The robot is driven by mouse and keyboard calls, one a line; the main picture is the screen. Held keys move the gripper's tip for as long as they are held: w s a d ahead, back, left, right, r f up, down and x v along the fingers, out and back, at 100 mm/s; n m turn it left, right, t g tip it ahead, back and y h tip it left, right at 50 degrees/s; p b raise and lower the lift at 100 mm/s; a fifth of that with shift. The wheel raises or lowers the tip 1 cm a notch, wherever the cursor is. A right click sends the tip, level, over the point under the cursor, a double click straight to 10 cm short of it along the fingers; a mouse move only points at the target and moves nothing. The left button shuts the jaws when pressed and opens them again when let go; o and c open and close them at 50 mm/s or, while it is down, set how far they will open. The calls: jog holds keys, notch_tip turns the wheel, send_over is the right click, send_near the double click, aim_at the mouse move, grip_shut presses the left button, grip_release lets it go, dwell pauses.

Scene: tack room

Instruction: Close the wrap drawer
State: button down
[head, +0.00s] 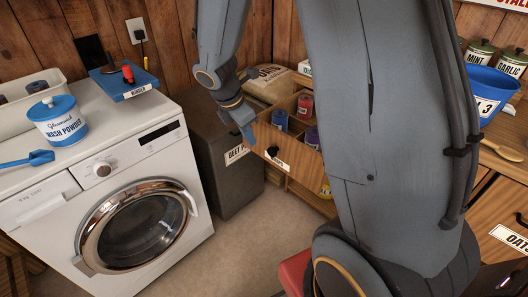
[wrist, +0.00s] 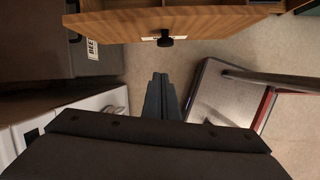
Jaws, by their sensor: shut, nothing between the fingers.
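The wrap drawer (head: 299,167) stands pulled out, with a wooden front, a pale label and a black knob (head: 271,152). Coloured rolls, blue (head: 279,120), red (head: 305,105) and purple (head: 313,138), stand inside it. In the wrist view the drawer front (wrist: 215,20) crosses the top, with its knob (wrist: 165,40) just above my fingertips in the picture. My gripper (head: 246,134) is shut and empty, in front of the drawer's left part. In the wrist view my gripper (wrist: 160,78) points toward the knob, with floor showing between them. My arm hides the drawer's right side.
A dark grey feed bin (head: 222,150) stands left of the drawer, beside the white washing machine (head: 55,205). A sack (head: 268,83) lies behind the drawer. A blue tub (head: 490,90) and tins stand at the right. Floor (head: 235,245) in front of the drawer is clear.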

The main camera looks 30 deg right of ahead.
aim_at(265, 146)
jog(key=shift+w+d+f+n, duration=0.35)
jog(key=shift+w+d+f, duration=0.45)
jog(key=shift+d+f, duration=0.7)
jog(key=shift+w+d+f+n, duration=0.4)
jog(key=shift+w+d+f, duration=0.5)
jog(key=shift+f, duration=1.05)
jog(key=shift+w+d+f+n, duration=0.35)
jog(key=shift+w+d+f, duration=0.3)
jog(key=shift+d+f, duration=0.9)
jog(key=shift+a+f, duration=0.1)
jog(key=shift+f, duration=0.05)
